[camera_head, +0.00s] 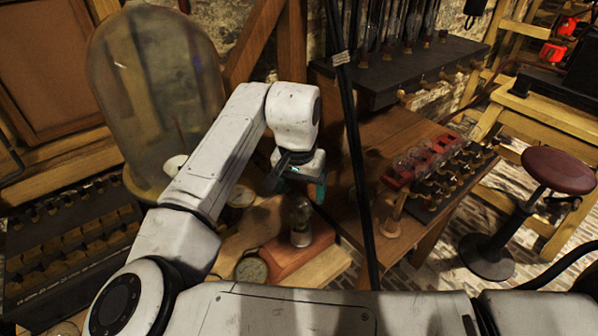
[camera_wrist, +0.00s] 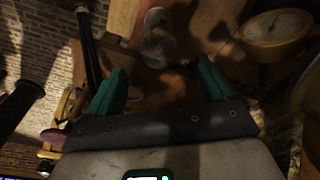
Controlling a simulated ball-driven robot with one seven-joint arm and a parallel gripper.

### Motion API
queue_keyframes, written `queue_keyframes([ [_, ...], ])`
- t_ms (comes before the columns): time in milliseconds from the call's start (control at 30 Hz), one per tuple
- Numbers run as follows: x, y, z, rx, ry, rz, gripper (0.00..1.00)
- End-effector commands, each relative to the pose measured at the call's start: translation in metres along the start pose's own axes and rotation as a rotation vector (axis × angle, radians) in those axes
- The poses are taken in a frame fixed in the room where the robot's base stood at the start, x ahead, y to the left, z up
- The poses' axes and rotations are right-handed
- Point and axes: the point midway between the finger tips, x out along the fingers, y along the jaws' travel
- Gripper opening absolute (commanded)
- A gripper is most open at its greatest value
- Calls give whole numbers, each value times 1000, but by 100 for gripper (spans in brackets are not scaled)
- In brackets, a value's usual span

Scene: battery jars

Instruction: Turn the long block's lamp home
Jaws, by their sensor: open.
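A clear glass lamp (camera_head: 300,213) stands upright on a reddish-brown wooden block (camera_head: 288,260) near the bench's front edge. I cannot tell from its look how far it is turned in its seat. My gripper (camera_head: 306,188), with teal fingers, hangs just above the lamp in the head view. In the wrist view, my gripper (camera_wrist: 164,76) is open and empty. The lamp (camera_wrist: 158,42) shows beyond the fingertips, roughly midway between them, dim and blurred. I see no contact between the fingers and the glass.
A round gauge (camera_wrist: 275,30) lies right of the lamp in the wrist view. A large glass dome (camera_head: 155,95) stands left of my arm. A black pole (camera_head: 355,150) rises right of the lamp.

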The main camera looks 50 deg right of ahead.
Motion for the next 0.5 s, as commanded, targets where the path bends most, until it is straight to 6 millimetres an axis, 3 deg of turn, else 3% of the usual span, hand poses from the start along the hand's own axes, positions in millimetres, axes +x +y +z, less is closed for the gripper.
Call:
queue_keyframes([
  [200,30,0,0,-1,-1,0,85],
  [500,44,0,0,1,0,0,85],
])
